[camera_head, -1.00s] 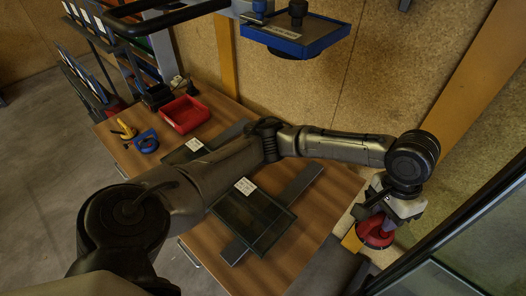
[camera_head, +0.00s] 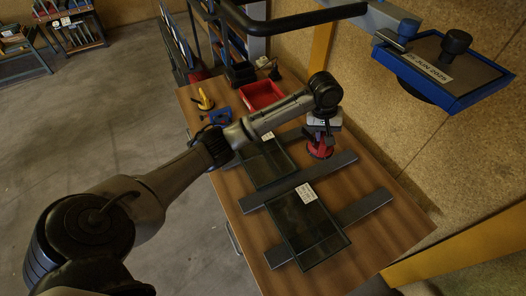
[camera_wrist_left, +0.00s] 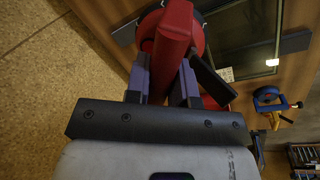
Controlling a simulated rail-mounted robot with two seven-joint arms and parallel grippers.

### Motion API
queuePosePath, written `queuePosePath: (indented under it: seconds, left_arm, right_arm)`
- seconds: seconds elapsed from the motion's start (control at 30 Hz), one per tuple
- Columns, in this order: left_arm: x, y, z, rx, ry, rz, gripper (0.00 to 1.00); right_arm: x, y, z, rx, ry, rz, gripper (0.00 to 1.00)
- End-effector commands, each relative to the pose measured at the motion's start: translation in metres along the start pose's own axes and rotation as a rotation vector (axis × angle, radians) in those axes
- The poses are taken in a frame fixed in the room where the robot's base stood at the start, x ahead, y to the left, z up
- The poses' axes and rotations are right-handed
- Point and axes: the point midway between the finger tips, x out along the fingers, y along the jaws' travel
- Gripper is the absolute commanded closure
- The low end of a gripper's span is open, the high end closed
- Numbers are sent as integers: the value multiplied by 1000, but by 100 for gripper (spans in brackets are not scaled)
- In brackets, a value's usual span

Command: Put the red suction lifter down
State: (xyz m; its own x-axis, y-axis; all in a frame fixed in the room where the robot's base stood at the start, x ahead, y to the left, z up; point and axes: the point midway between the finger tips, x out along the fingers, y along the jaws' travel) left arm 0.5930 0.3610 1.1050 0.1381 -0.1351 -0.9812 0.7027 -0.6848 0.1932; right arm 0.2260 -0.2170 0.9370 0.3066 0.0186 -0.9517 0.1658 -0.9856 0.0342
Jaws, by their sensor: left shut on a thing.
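The red suction lifter (camera_head: 319,151) is at the back edge of the wooden table, near the end of a grey bar. My left gripper (camera_head: 322,130) is above it and shut on its handle. In the left wrist view the red handle (camera_wrist_left: 172,42) sits between the fingers of my left gripper (camera_wrist_left: 164,82), with the round red cup beyond it. I cannot tell whether the cup touches the table. My right gripper is not in view.
A red bin (camera_head: 261,95), a blue lifter (camera_head: 221,116) and a yellow lifter (camera_head: 204,99) stand at the table's far end. Two dark glass panes (camera_head: 308,232) lie on grey bars (camera_head: 364,208). A blue-framed device (camera_head: 450,72) hangs at upper right.

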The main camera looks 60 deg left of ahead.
Motion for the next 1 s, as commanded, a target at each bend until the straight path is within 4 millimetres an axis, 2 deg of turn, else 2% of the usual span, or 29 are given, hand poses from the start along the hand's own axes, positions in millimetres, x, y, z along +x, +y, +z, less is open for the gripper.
queuePosePath:
  seconds: [0.1,0.2,0.4,0.5,0.7,1.0]
  left_arm:
    - [28,-50,-38,-198,31,-4,100]
    - [50,-92,-60,-334,60,-5,100]
    - [85,-168,-83,-533,103,-2,100]
    - [97,-196,-87,-599,118,-1,100]
    - [111,-231,-90,-673,135,1,100]
    - [145,-246,-90,-694,139,2,100]
  right_arm:
    - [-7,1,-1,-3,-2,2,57]
    - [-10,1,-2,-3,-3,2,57]
    - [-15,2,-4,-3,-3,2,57]
    - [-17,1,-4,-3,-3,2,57]
    - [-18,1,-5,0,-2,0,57]
    - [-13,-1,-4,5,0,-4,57]
